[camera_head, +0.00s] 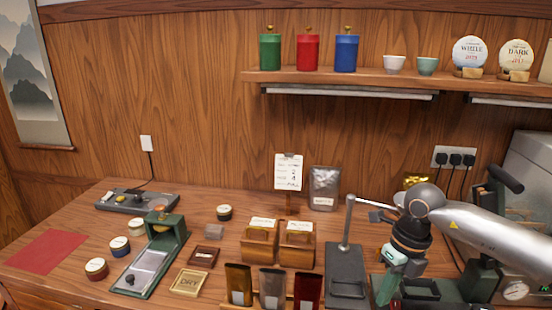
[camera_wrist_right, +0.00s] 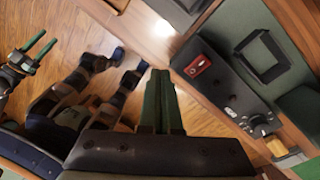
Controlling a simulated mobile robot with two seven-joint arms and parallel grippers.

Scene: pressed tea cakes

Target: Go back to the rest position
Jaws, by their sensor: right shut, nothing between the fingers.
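My right arm comes in from the right in the head view. Its gripper (camera_head: 387,290) points down at the front right of the wooden table (camera_head: 215,275), beside the grey press stand (camera_head: 345,262). In the right wrist view its two green fingers (camera_wrist_right: 160,85) lie together with nothing between them. My left gripper is outside the head view. It shows at the left edge of the right wrist view (camera_wrist_right: 40,48), over the floor, with its green fingers apart and empty.
Left on the table are a red mat (camera_head: 45,251), several round tins and a green-framed device (camera_head: 160,250). Wooden boxes (camera_head: 259,240) stand mid-table; upright packets (camera_head: 272,287) stand in front. A steel machine (camera_head: 530,160) stands at right. A shelf (camera_head: 350,78) hangs above.

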